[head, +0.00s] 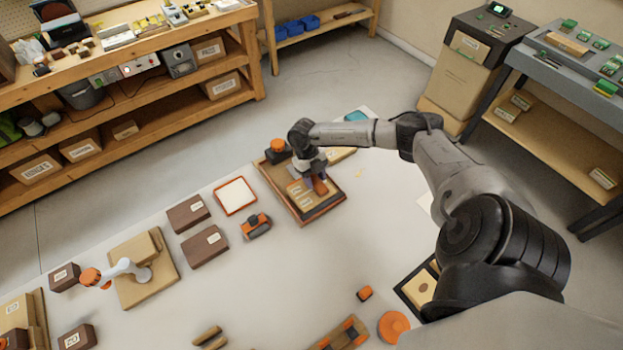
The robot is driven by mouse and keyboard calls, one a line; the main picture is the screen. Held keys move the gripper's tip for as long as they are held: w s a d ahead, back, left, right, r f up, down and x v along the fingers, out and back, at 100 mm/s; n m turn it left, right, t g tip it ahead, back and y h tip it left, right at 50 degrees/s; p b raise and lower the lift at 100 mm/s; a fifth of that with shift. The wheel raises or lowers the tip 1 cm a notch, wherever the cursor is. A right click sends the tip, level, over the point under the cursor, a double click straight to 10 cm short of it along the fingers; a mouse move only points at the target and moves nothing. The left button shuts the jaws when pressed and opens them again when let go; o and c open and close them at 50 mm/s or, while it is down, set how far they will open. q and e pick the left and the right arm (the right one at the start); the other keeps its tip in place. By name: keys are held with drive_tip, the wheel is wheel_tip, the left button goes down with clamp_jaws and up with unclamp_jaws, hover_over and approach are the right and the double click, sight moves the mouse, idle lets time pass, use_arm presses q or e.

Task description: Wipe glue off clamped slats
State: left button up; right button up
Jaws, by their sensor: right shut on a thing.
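Wooden slats (300,190) lie in a dark-framed tray (316,213) on the white bench, right of the middle. An orange and black clamp (277,150) sits at the tray's back left corner. My right gripper (315,180) is over the slats, reaching in from the right. It is shut on a small orange-brown piece (320,187), which is low over or touching the slats; I cannot tell which. The gripper and arm hide part of the slats, and glue is too small to make out. My left gripper is not in view.
A white-topped, red-rimmed tray (235,196) and an orange-black tool (256,226) are left of the slats. Dark boxes (205,246) and a wooden block with a white-orange fixture (146,270) stand farther left. The bench front has an orange disc (393,326); its middle is mostly clear.

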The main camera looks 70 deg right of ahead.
drive_tip(key=shift+s+d, duration=0.25)
drive_tip(key=shift+d, duration=0.25)
drive_tip(key=shift+d, duration=0.1)
drive_tip(key=shift+s+d, duration=0.15)
drive_tip(key=shift+s, duration=0.05)
drive_tip(key=shift+s+d, duration=0.3)
drive_tip(key=shift+d, duration=0.3)
drive_tip(key=shift+a, duration=0.15)
drive_tip(key=shift+w+a, duration=0.1)
drive_tip(key=shift+w, duration=0.05)
drive_tip(key=shift+w+a, duration=0.45)
drive_tip(key=shift+a, duration=0.35)
